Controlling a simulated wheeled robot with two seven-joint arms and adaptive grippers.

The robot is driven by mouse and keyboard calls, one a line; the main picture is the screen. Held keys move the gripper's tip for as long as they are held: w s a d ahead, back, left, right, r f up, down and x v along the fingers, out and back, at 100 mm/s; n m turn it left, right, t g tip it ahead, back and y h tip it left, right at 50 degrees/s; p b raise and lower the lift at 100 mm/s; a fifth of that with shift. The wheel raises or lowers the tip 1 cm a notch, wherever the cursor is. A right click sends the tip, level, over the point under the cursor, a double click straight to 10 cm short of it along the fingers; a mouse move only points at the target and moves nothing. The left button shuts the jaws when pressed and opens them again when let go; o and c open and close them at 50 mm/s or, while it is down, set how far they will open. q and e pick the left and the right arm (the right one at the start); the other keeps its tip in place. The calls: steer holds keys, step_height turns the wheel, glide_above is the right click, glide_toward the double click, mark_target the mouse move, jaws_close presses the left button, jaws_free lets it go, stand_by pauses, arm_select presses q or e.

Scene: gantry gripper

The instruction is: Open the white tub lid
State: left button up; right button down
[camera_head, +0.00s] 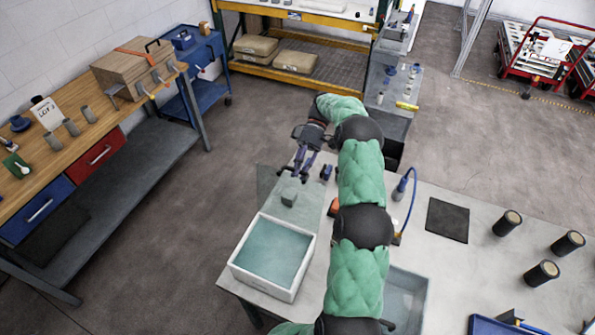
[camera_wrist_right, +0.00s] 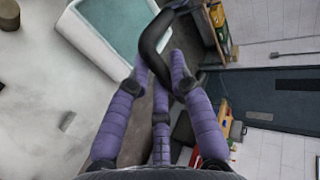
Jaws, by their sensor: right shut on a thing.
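The white tub (camera_head: 238,270) stands at the front left corner of the grey table, its inside showing teal. Its white rim also shows in the right wrist view (camera_wrist_right: 88,45), at the upper left. A translucent grey-green sheet, which looks like the lid (camera_head: 268,190), lies beyond the tub in the head view and reaches past the table's left edge. My right gripper (camera_head: 297,176) is over the sheet's far side. In the wrist view its purple fingers (camera_wrist_right: 161,78) are closed on a black curved handle (camera_wrist_right: 155,42). Whether this handle joins the sheet is unclear. My left gripper is out of view.
A small grey block (camera_head: 289,197) shows at the sheet. My right arm crosses the table beside the tub. A black mat (camera_head: 447,221) and several dark cylinders (camera_head: 507,223) stand to the right. A wooden workbench (camera_head: 60,155) is at the left, with open floor between.

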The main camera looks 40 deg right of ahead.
steer(key=shift+s+a+f, duration=0.1)
steer(key=shift+s+f, duration=0.05)
steer(key=shift+f, duration=0.55)
steer(key=c, duration=1.1)
jaws_free()
steer(key=shift+w+d+r, duration=0.15)
steer(key=shift+w+d, duration=0.05)
steer(key=shift+r, duration=0.1)
